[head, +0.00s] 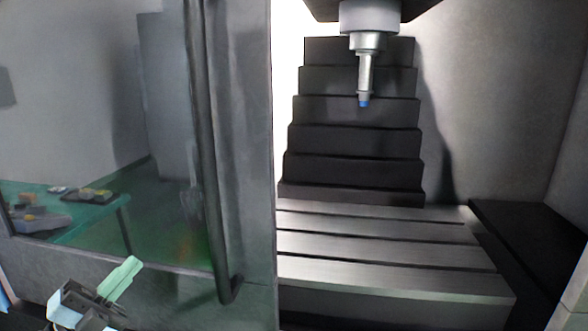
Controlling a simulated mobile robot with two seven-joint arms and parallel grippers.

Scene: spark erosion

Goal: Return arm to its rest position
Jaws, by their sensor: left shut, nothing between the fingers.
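My left gripper (122,279) shows at the bottom left of the head view, in front of the lower part of the machine door. Its pale green fingers are together with nothing between them, pointing up and to the right. The gripper is apart from the dark door handle (208,150), to its left.
The machine door (240,120) has a window on the left, with a green table (90,215) showing in it. To the right, the chamber is open. A slotted metal worktable (390,245) lies bare below a spindle with a blue-tipped tool (365,75).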

